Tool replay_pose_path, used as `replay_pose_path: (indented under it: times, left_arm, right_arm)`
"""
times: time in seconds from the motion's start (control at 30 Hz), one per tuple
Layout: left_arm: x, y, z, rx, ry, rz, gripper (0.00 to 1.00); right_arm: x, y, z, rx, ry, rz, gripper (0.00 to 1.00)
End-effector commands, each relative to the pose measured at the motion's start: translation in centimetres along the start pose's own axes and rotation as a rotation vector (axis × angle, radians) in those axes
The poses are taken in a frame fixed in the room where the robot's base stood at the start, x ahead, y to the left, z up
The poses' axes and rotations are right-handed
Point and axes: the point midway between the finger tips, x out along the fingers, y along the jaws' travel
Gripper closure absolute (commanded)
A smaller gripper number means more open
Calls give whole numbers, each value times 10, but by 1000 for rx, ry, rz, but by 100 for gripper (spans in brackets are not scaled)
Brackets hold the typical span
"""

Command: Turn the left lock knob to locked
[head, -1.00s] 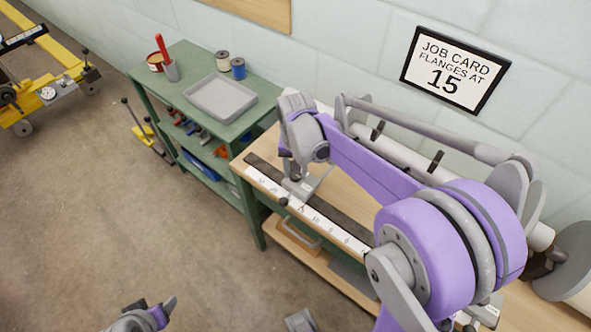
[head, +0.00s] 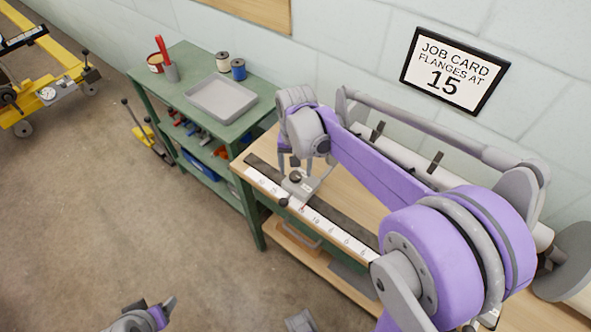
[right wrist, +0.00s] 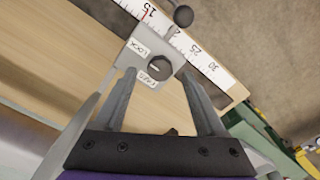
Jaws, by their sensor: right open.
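The left lock knob (right wrist: 160,66) is a dark round knob on a grey block (right wrist: 150,45) with LOCK and FREE labels, in the right wrist view. Which label it points to is too small to tell. In the head view the block (head: 300,188) sits on the bench at the ruler, with the dark knob on top (head: 295,176). My right gripper (right wrist: 157,72) is open, its two fingers on either side of the knob in the picture, apart from it. In the head view the right gripper (head: 289,161) is just above the block. My left gripper (head: 162,307) shows partly at the bottom edge, jaw state unclear.
A white ruler (head: 325,223) runs along the bench's front edge. A black ball (right wrist: 183,16) sticks out past the block. A grey roller (head: 395,155) lies behind my right arm. A green shelf unit (head: 195,75) with a grey tray (head: 220,97) stands to the left.

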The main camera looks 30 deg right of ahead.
Motion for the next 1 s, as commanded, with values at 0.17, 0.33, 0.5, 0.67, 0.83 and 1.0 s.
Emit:
replay_pose_path:
  times: [0.17, 0.33, 0.5, 0.67, 0.83, 1.0]
  left_arm:
    - [-4, 0, -3, 0, 2, 0, 34]
    - [-6, 0, -5, 0, 3, 0, 34]
    - [-8, 0, -6, 0, 3, 0, 34]
    - [-8, 0, -6, 0, 4, 0, 34]
    - [-8, 0, -6, 0, 4, 0, 34]
    - [-8, 0, -6, 0, 4, 0, 34]
  right_arm:
    - [-39, 0, 0, 1, 0, 0, 27]
    - [-70, 0, 0, 1, 0, 0, 27]
    - [-86, 0, 0, 1, 0, 0, 27]
    - [-90, 0, 0, 1, 0, 0, 27]
    - [-89, 0, 0, 1, 0, 0, 27]
    - [-89, 0, 0, 1, 0, 0, 27]
